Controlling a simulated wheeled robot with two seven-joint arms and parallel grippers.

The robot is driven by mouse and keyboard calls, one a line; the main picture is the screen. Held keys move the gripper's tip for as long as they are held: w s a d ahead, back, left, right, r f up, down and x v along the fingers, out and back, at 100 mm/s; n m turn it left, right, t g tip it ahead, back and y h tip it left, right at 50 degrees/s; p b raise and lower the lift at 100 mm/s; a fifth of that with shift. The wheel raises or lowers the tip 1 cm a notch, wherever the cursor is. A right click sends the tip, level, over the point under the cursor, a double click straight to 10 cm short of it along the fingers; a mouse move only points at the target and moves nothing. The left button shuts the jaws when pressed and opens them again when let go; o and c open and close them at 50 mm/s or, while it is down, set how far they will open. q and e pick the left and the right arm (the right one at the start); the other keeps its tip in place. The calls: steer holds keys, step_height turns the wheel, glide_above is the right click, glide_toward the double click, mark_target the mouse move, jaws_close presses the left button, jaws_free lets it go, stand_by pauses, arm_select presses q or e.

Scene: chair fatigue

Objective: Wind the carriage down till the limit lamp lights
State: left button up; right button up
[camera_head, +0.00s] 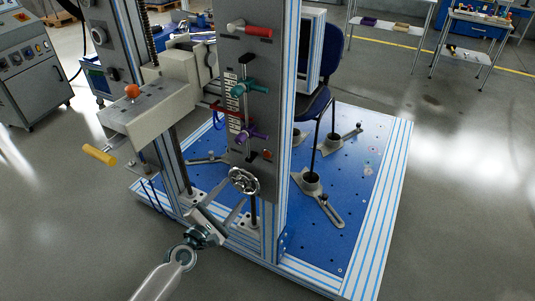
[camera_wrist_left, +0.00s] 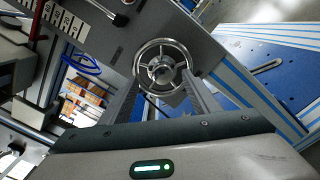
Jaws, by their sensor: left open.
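A chrome handwheel (camera_head: 243,181) sits low on the front of the grey column panel (camera_head: 256,55). In the left wrist view the handwheel (camera_wrist_left: 162,65) lies ahead, between and beyond the fingers. My left gripper (camera_head: 231,200) is open and empty, just below and in front of the wheel; contact cannot be told. A grey carriage block (camera_head: 150,112) with an orange knob and a yellow handle (camera_head: 99,155) stands out left of the column. A small orange-red round part (camera_head: 267,155) on the panel may be the limit lamp; whether it is lit is unclear. My right gripper is not in view.
Red (camera_head: 258,31), teal (camera_head: 248,88) and purple (camera_head: 252,133) handles stick out of the panel above the wheel. A blue chair (camera_head: 325,60) stands behind the column on the blue base plate (camera_head: 358,165).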

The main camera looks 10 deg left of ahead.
arm_select(q)
steer(key=shift+s, duration=0.1)
steer(key=m, duration=0.4)
steer(key=shift+r+m+p, duration=0.1)
steer(key=shift+m+p, duration=0.2)
steer(key=shift+p, duration=0.1)
steer(key=m, duration=0.3)
steer(key=shift+d+p, duration=0.1)
steer(key=shift+p, duration=0.2)
steer(key=shift+m, duration=0.5)
steer(key=m+p, duration=0.1)
steer(key=m, duration=0.2)
steer(key=shift+r, duration=0.1)
steer(key=m+p, duration=0.1)
steer(key=m, duration=0.2)
steer(key=shift+d+m, duration=0.1)
steer(key=shift+m, duration=0.2)
steer(key=shift+s+f+m+p, duration=0.1)
steer(key=shift+f+m+p, duration=0.15)
steer(key=shift+m, duration=0.65)
steer(key=shift+r, duration=0.1)
